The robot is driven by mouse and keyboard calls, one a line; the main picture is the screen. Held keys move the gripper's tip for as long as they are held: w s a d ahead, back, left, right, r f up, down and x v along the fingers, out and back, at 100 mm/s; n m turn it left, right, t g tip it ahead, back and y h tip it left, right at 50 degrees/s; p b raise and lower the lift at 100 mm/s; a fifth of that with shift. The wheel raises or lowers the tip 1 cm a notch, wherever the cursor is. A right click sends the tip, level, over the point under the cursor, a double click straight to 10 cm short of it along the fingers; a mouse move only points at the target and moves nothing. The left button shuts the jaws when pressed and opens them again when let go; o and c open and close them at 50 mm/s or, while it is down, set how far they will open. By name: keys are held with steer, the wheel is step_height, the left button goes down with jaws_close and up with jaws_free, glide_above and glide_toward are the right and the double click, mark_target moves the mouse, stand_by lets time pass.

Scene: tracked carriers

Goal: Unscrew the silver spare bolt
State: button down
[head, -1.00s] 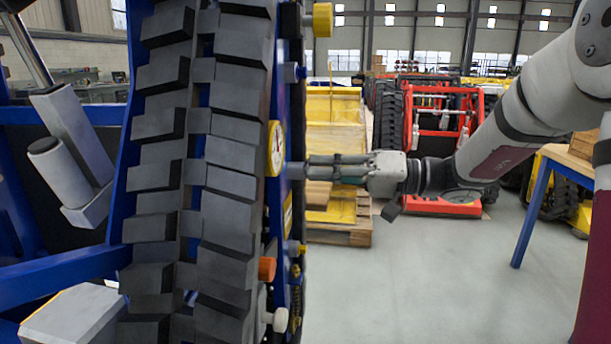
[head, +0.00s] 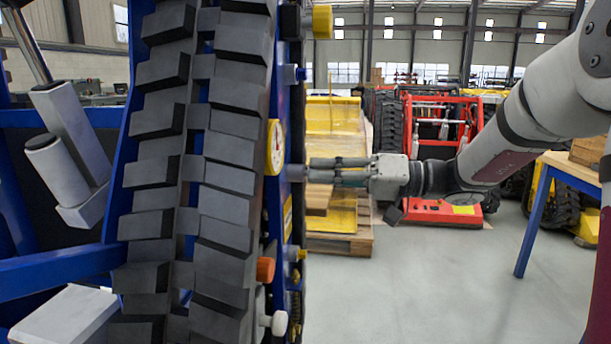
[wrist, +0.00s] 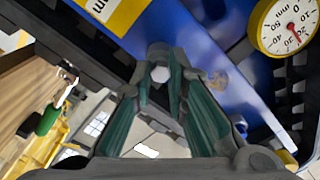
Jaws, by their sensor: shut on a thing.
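The silver bolt (wrist: 160,73) shows its hex end between my fingertips in the wrist view, against the blue side plate (wrist: 205,45) of the tracked carrier. In the head view a grey stub of it (head: 295,172) shows at the plate, below and right of the round dial gauge (head: 275,147). My gripper (head: 312,170) reaches in from the right, level, with its fingers shut on the bolt. In the wrist view the gripper (wrist: 160,80) has a finger on each side of the bolt. The bolt's shank and the hole are hidden.
Along the plate stand a yellow knob (head: 321,21), a blue peg (head: 300,73), an orange knob (head: 266,269) and a white knob (head: 274,323). The rubber track (head: 225,180) is left of them.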

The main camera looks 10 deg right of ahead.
steer(key=shift+s+d, duration=0.1)
steer(key=shift+d, duration=0.15)
steer(key=shift+b+v, duration=0.45)
steer(key=shift+v, duration=1.2)
steer(key=shift+d, duration=0.15)
